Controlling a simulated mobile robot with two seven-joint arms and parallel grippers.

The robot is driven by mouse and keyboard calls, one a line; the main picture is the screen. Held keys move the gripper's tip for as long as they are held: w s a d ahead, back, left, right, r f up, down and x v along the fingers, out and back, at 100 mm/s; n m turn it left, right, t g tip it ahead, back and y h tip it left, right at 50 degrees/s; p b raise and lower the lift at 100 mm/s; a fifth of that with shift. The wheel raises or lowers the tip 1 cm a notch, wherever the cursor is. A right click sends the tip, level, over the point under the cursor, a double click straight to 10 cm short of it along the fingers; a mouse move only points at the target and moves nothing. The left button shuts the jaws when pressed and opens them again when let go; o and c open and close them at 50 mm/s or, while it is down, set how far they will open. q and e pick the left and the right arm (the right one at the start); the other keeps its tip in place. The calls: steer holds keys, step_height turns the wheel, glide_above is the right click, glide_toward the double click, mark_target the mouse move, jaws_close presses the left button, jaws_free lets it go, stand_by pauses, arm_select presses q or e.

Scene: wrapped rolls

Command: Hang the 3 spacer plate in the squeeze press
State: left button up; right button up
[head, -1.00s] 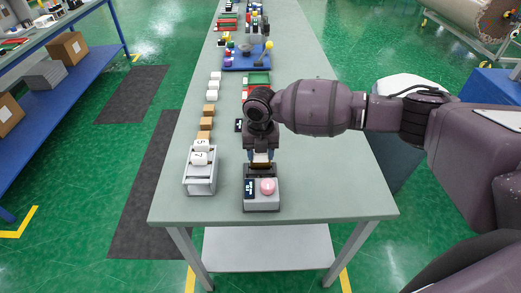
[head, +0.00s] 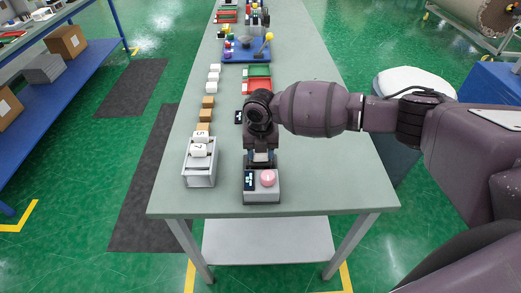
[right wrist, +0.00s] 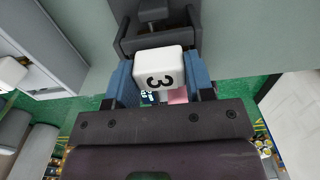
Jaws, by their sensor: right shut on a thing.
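The white 3 spacer plate (right wrist: 158,68) shows in the right wrist view between the blue fingers of my right gripper (right wrist: 158,80), which is shut on it. The squeeze press (head: 262,183) stands near the table's front edge, with a small display and a pink button. Its dark grey frame (right wrist: 153,28) lies right beside the plate in the right wrist view; whether they touch is unclear. In the head view my right gripper (head: 261,157) is low over the press's back part and hides the plate. My left gripper is out of view.
A grey rack (head: 199,175) with white plates marked 5 and 7 (head: 198,150) stands left of the press. A row of brown and white blocks (head: 208,101) runs behind it. Red and green trays (head: 258,85) lie farther back. The table's front right is clear.

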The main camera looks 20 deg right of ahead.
steer(key=o, duration=1)
step_height(320, 180, up, 11)
steer(key=shift+f+b, duration=0.1)
steer(key=shift+b, duration=0.2)
